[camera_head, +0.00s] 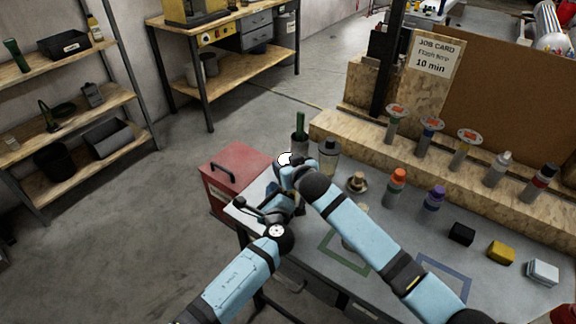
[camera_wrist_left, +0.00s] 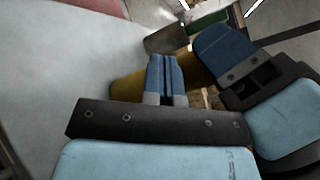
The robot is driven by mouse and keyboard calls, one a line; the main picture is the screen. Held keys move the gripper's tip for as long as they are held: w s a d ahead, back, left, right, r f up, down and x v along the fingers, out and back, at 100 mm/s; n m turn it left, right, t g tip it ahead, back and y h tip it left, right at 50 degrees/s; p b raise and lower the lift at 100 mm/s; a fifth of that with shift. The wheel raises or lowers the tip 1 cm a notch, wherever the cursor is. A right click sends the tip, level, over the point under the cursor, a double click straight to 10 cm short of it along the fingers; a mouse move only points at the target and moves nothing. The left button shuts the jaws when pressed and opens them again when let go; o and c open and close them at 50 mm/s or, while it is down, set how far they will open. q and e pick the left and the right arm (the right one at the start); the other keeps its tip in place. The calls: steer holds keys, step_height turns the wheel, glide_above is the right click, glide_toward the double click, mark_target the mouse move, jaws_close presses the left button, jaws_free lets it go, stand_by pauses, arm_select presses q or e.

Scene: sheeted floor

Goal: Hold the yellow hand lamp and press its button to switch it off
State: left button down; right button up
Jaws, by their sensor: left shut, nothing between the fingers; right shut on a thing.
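The yellow hand lamp shows in the left wrist view as a dull yellow body (camera_wrist_left: 128,86), partly hidden behind my left fingers. In the head view a bright white end (camera_head: 286,160), which looks like its lit face, sticks out at my right gripper (camera_head: 297,170). My right gripper is shut on the lamp; its blue finger (camera_wrist_left: 225,52) lies along the yellow body. My left gripper (camera_head: 272,192) is just below it in the head view. In the left wrist view its fingers (camera_wrist_left: 164,62) are shut, empty and over the lamp. Contact cannot be told; the button is hidden.
A red toolbox (camera_head: 235,170) stands left of the grey table (camera_head: 400,235). Behind my grippers are a cup with a green tool (camera_head: 300,130) and a jar (camera_head: 328,150). Bottles (camera_head: 397,185) and small blocks (camera_head: 500,252) stand to the right. Green (camera_head: 345,262) and blue outlines mark the tabletop.

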arm_select(q)
steer(key=shift+w+d+r, duration=0.1)
steer(key=shift+d+r, duration=0.25)
steer(key=shift+r, duration=0.2)
steer(key=shift+s+a+r, duration=0.2)
steer(key=shift+s+a, duration=0.3)
steer(key=shift+s, duration=0.15)
steer(key=s+a, duration=0.4)
steer(key=shift+s+a+f, duration=0.25)
steer(key=shift+s+f, duration=0.1)
steer(key=shift+s, duration=0.05)
stand_by(2.1)
steer(key=s+a, duration=0.2)
steer(key=shift+s+a+f, duration=0.2)
steer(key=shift+s, duration=0.15)
